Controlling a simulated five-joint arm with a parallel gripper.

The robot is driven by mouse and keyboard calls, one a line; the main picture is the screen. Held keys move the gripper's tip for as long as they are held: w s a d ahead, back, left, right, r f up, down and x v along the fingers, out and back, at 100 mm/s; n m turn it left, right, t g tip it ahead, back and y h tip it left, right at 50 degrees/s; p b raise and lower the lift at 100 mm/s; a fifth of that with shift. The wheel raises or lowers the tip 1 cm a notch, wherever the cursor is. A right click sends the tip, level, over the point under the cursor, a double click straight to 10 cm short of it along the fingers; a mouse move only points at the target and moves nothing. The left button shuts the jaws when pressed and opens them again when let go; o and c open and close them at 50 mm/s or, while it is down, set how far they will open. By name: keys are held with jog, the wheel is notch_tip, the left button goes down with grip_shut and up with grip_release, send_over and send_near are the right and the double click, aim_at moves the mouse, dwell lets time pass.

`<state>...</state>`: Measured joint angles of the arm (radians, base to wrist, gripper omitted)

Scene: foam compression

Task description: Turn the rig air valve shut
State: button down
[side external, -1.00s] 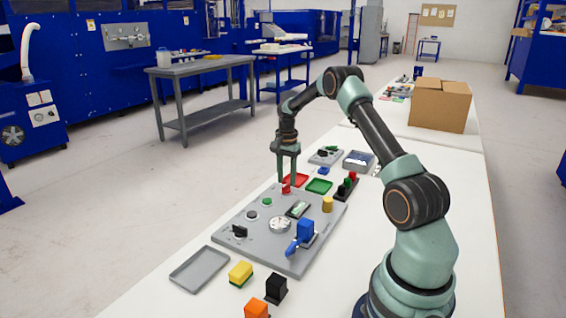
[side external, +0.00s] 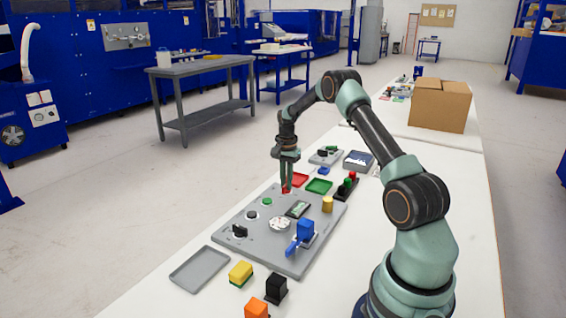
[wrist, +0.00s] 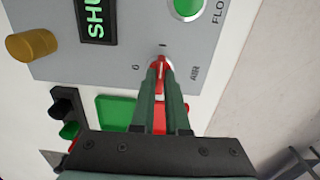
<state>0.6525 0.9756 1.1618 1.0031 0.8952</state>
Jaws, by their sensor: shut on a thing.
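The rig air valve is a red handle (wrist: 162,62) at the edge of the grey panel (side external: 262,246), beside the word AIR and the marks 0 and I. In the wrist view its visible tip points towards the I mark. My gripper (side external: 287,188) reaches down from above and is shut on the handle, which also shows small and red in the side view (side external: 286,191). The fingers (wrist: 162,68) hide most of the handle. The panel display (wrist: 96,20) shows green letters reading SHU, cut off by the frame edge.
A brass knob (side external: 327,204), a blue lever (side external: 304,232) and a round gauge (side external: 279,224) stand on the panel. Red (side external: 300,180) and green (side external: 319,186) trays lie just beyond it. A grey tray (side external: 199,268) and coloured blocks lie in front.

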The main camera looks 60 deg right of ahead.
jog(key=n, duration=0.5)
jog(key=shift+r, duration=0.1)
jog(key=n, duration=0.4)
jog(key=shift+n, duration=0.3)
jog(key=n, duration=0.4)
jog(key=shift+n, duration=2)
jog(key=c, duration=0.9)
grip_release()
